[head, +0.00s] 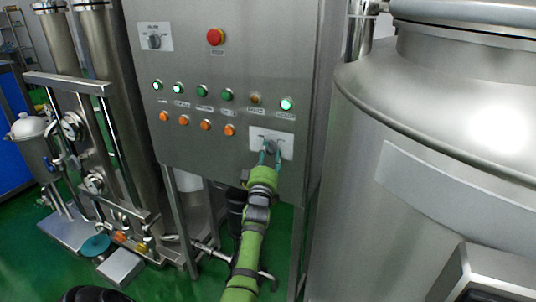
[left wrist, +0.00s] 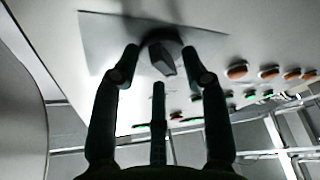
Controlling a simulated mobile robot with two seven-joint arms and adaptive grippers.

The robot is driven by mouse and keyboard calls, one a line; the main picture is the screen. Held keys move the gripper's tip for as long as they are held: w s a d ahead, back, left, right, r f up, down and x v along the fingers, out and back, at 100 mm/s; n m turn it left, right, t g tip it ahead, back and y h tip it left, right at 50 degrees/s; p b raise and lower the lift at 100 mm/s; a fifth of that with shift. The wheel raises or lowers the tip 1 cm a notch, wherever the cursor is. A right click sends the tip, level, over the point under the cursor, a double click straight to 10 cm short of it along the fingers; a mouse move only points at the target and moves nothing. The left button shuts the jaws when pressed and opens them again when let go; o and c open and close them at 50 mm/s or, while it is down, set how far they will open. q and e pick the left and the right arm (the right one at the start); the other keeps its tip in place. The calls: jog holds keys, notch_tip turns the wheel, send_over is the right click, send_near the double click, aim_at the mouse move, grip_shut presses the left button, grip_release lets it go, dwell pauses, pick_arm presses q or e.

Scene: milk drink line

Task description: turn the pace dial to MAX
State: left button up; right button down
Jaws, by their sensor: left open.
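The dial at the lower right of the steel control panel (head: 271,146), which I take as the pace dial, sits on a white label plate (head: 288,142). Its markings are too small to read. In the left wrist view the dial (left wrist: 162,58) is a dark round knob with a raised grip bar. My left gripper (head: 269,157) is open in front of it. In the left wrist view the gripper's fingertips (left wrist: 165,66) stand on either side of the knob, and I cannot tell whether they touch it. My right gripper is not in view.
The control panel (head: 190,75) also holds a red button (head: 215,37), another dial (head: 154,42), green lamps and orange buttons just left of my gripper. A large steel tank (head: 440,170) stands close on the right. Pipes and cylinders (head: 100,120) stand on the left.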

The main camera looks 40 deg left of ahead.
pick_arm(q)
grip_shut()
